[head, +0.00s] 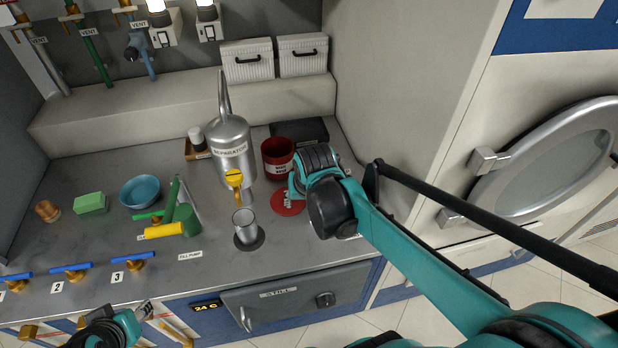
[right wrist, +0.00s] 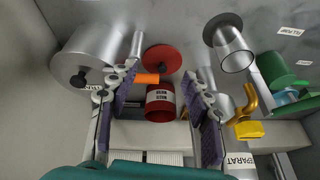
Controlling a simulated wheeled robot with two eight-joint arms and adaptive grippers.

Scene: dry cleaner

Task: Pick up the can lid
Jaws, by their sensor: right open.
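The can lid, a flat red disc (head: 287,203) with a dark knob, lies on the grey counter just in front of the red waste can (head: 277,158). In the right wrist view the lid (right wrist: 165,58) shows beyond and between the fingertips, with the red can (right wrist: 160,104) below it in the picture. My right gripper (right wrist: 166,88) is open and empty, its two padded fingers apart above the counter. In the head view my right wrist and arm cover the area right of the lid. My left gripper (head: 122,328) shows only partly at the lower left; its jaws are unclear.
A glass beaker (head: 247,230) on a dark disc and a metal separator (head: 231,150) with a yellow tap stand left of the lid. A big metal cylinder (right wrist: 95,55) stands near the lid in the wrist view. A green pump and blue bowl (head: 140,191) are further left.

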